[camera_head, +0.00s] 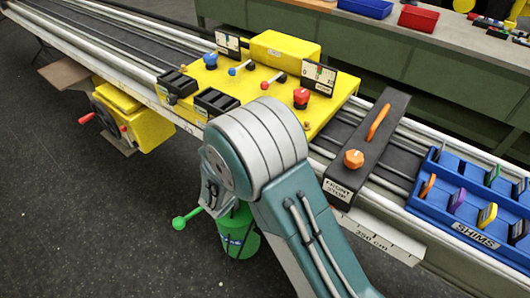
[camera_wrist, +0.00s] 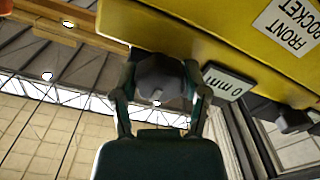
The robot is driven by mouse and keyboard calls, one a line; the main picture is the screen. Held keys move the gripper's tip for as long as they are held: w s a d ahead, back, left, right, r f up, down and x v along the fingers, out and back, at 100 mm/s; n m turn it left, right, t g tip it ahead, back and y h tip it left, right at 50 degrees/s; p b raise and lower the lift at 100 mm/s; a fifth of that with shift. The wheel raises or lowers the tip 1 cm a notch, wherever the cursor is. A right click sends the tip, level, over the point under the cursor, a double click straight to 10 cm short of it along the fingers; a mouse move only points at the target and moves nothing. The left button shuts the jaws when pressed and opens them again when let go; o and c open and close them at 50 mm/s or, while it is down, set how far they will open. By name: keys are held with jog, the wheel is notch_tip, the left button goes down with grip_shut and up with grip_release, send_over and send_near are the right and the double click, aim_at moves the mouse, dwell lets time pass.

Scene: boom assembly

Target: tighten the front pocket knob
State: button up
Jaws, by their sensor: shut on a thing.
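The front pocket knob (camera_wrist: 160,76) is dark grey and faceted. In the wrist view it is at the lower edge of a yellow block (camera_wrist: 215,50) that bears an upside-down "FRONT POCKET" label (camera_wrist: 292,22). My gripper (camera_wrist: 158,88) is shut on the knob, with one finger on each side of it. A small plate reading "0 mm" (camera_wrist: 228,82) is just right of the knob. In the head view, a yellow carriage (camera_head: 325,105) sits on the long rail. My arm covers its near side there, and the knob and fingers are hidden.
A black front stop with an orange knob (camera_head: 353,159) crosses the rail right of my arm. A blue shims tray (camera_head: 440,213) is farther right. Dark floor (camera_head: 60,200) is clear at left.

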jog(key=shift+f+m, duration=0.15)
jog(key=shift+m, duration=0.55)
jog(key=o, duration=1.1)
jog(key=shift+w+a, duration=0.1)
jog(key=shift+o, duration=0.2)
jog(key=v, duration=1.2)
jog(key=shift+a, duration=0.1)
